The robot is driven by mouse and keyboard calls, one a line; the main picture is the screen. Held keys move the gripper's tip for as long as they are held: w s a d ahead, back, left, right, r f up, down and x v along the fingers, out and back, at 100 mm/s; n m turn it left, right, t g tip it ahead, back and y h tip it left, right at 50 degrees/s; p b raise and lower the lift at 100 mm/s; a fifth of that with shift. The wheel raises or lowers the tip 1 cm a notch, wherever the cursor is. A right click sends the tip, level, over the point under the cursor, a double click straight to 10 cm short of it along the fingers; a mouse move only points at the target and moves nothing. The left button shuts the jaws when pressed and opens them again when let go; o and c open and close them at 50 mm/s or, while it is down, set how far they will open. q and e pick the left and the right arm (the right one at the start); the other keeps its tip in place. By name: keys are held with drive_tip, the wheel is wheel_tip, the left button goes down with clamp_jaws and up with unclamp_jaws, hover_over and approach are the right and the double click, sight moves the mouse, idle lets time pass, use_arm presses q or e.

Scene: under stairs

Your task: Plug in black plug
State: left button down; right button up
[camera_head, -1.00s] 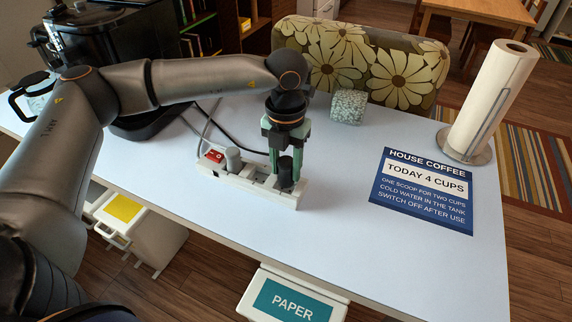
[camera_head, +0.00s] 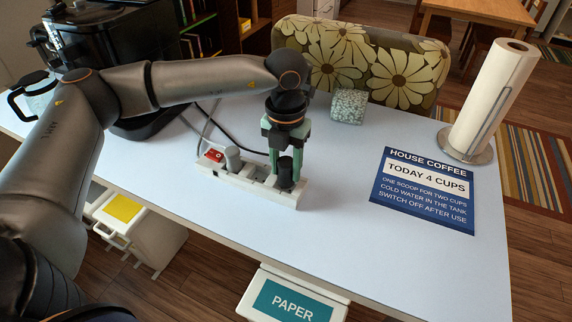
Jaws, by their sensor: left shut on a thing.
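The black plug (camera_head: 285,173) stands upright at the right end of the white power strip (camera_head: 246,184). I cannot tell how deep it sits in its socket. My left gripper (camera_head: 286,162) points down from above and is shut on the black plug, with its green fingers on either side. An empty-looking stretch of sockets lies between the two plugs. A black cord (camera_head: 238,143) runs behind the strip towards the coffee machine. My right gripper is not in view.
A black coffee machine (camera_head: 110,70) stands at the back left. A blue sign (camera_head: 424,190) lies to the right, with a paper towel roll (camera_head: 492,98) beyond. The table (camera_head: 390,265) is clear in front.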

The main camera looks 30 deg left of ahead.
sight(286, 161)
use_arm(q)
drive_tip(key=shift+f+b, duration=0.75)
drive_tip(key=shift+f, duration=0.3)
drive_tip(key=shift+s+f, duration=0.1)
drive_tip(key=shift+f, duration=0.05)
drive_tip(key=c, duration=0.7)
unclamp_jaws()
drive_tip(key=shift+f, duration=0.1)
drive_tip(key=shift+c, duration=0.5)
drive_tip(key=o, duration=0.4)
drive_tip(key=shift+o, duration=0.2)
drive_tip(key=shift+r+p, duration=1.9)
drive_tip(key=shift+r, duration=1.3)
